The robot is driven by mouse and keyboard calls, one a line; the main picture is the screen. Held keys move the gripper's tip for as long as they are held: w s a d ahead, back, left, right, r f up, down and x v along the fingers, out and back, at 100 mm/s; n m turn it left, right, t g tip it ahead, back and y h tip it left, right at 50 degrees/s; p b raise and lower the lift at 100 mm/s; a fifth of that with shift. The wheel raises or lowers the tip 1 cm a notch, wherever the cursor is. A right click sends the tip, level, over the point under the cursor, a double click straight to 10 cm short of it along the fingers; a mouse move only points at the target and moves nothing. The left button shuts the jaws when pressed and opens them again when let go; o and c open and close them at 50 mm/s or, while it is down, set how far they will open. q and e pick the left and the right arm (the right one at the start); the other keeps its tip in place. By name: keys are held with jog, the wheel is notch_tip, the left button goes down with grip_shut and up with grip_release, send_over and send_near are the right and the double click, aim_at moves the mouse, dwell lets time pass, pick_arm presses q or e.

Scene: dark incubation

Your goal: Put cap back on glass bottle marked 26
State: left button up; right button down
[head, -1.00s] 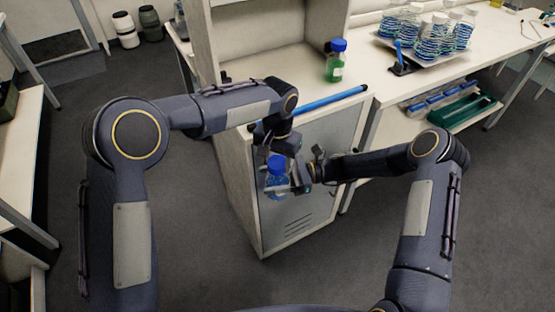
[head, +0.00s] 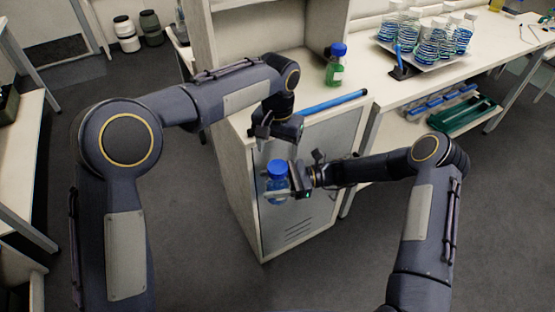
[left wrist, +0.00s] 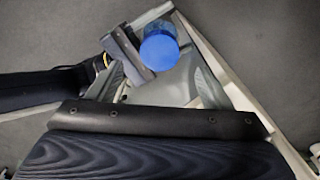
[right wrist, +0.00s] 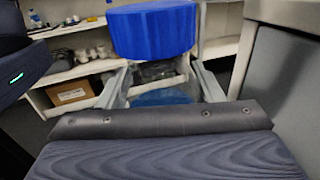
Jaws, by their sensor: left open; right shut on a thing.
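A glass bottle (head: 278,187) with blue liquid is held upright in front of the cabinet; no number on it is legible. A blue cap (head: 277,167) sits on its top, looking level; it also shows in the left wrist view (left wrist: 159,50) and the right wrist view (right wrist: 152,30). My right gripper (head: 283,193) is shut on the bottle's body, below the cap. In the right wrist view its fingers (right wrist: 160,88) flank the bottle. My left gripper (head: 270,145) is open and empty above the cap, apart from it.
A green-liquid bottle (head: 335,70) with a blue cap stands on the cabinet top (head: 305,70). A blue bar (head: 333,102) lies along its front edge. A tray of bottles (head: 425,62) is on the right bench. The floor left of the cabinet is clear.

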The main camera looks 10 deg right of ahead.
pick_arm(q)
notch_tip(320, 180, up, 6)
jog(key=shift+f, duration=0.15)
dwell(0.6)
